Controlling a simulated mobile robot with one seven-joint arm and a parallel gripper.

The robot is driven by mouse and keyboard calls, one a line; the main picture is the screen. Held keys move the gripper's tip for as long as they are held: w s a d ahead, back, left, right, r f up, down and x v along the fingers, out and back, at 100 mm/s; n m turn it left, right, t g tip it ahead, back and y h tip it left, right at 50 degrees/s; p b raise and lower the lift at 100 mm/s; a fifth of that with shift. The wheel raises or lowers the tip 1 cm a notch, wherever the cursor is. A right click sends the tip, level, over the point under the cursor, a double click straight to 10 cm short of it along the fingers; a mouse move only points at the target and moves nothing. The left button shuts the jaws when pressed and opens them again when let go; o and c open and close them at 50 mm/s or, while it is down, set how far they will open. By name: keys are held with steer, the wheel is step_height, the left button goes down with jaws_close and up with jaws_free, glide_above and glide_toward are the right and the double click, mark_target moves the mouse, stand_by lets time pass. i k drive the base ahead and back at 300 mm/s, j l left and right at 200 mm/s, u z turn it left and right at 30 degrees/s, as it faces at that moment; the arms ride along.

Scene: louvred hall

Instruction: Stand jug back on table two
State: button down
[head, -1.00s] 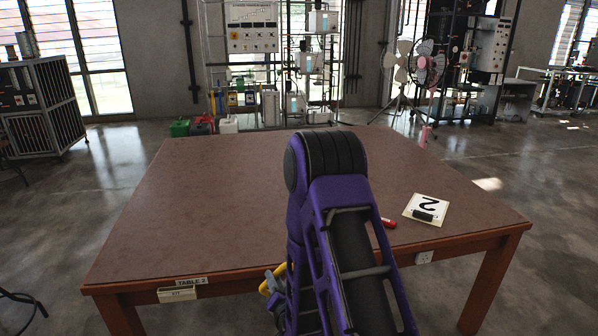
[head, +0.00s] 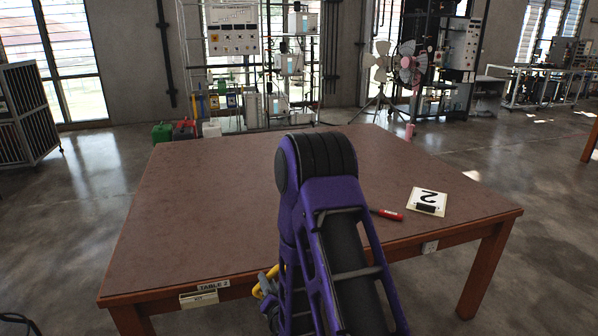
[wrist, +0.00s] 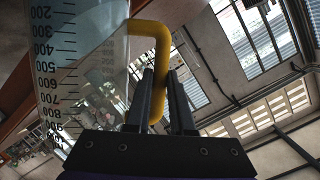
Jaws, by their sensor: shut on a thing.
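The jug (wrist: 85,85) is clear, with a graduated scale and a yellow handle; it fills the left of the wrist view. My gripper (wrist: 160,85) is shut on the yellow handle (wrist: 159,35), with one dark finger on each side. In the head view a bit of the yellow handle (head: 257,291) shows at the near edge of the table, beside my arm. The jug's body is hidden there, and I cannot tell its tilt. Table two (head: 200,220) has a brown top and a "TABLE 2" label on its near edge.
A card marked 2 (head: 428,200) with a dark object on it and a red tool (head: 387,214) lie on the right of the tabletop. The left and middle are clear.

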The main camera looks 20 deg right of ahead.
mark_target(258, 234)
steer(key=j+z, duration=0.15)
steer(key=j, duration=0.55)
steer(key=i+j, duration=0.25)
steer(key=i, duration=0.75)
